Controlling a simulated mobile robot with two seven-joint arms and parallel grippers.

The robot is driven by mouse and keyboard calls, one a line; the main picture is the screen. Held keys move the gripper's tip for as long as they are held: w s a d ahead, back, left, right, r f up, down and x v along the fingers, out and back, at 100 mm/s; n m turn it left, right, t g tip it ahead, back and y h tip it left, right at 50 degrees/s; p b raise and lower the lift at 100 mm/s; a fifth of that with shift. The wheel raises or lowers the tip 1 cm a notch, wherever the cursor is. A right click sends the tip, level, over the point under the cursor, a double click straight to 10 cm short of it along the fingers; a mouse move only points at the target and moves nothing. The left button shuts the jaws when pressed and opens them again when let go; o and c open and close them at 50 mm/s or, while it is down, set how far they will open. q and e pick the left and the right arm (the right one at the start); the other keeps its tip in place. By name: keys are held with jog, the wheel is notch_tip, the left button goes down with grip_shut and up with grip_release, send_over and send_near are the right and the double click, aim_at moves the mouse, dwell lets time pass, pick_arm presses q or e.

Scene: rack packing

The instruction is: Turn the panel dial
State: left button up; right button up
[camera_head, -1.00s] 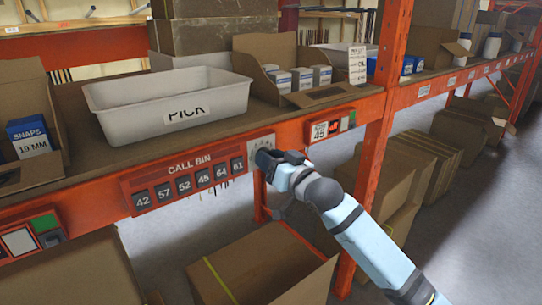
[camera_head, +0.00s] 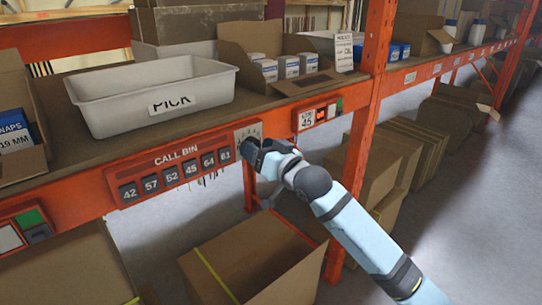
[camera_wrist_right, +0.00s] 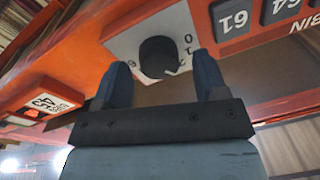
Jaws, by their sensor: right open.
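The panel dial (camera_wrist_right: 158,57) is a round black knob on a pale plate with printed numbers, on the orange beam. In the right wrist view it sits between the two fingertips of my right gripper (camera_wrist_right: 160,82), which is open with a finger to each side and a gap around the knob. In the head view my right gripper (camera_head: 251,151) is at the dial plate (camera_head: 249,131), just right of the CALL BIN panel (camera_head: 172,171), and hides the knob. My left gripper is not in view.
A white PICK tray (camera_head: 150,98) and an open cardboard box (camera_head: 240,45) stand on the shelf above. An orange upright (camera_head: 368,110) rises right of my gripper. Open cardboard boxes (camera_head: 252,260) stand below the beam.

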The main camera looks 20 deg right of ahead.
jog(key=b+v, duration=0.2)
jog(key=v, duration=1.1)
jog(key=shift+s, duration=0.2)
jog(key=shift+d+f, duration=0.1)
jog(key=s+a+f+g+h+p, duration=0.1)
jog(key=s+f+g+h+p, duration=0.15)
jog(key=f, duration=0.75)
jog(key=s+a+f+g+h+p, duration=0.15)
jog(key=s+f, duration=0.25)
jog(key=f, duration=0.6)
jog(key=s+a+f+n+g+p, duration=0.1)
jog(key=s+a+f+g+p, duration=0.1)
jog(key=s+f, duration=1.2)
jog(key=shift+s+a+f+g+p, duration=0.3)
jog(key=shift+s+a+p, duration=0.1)
jog(key=shift+s+p, duration=0.35)
jog(key=shift+r, duration=0.1)
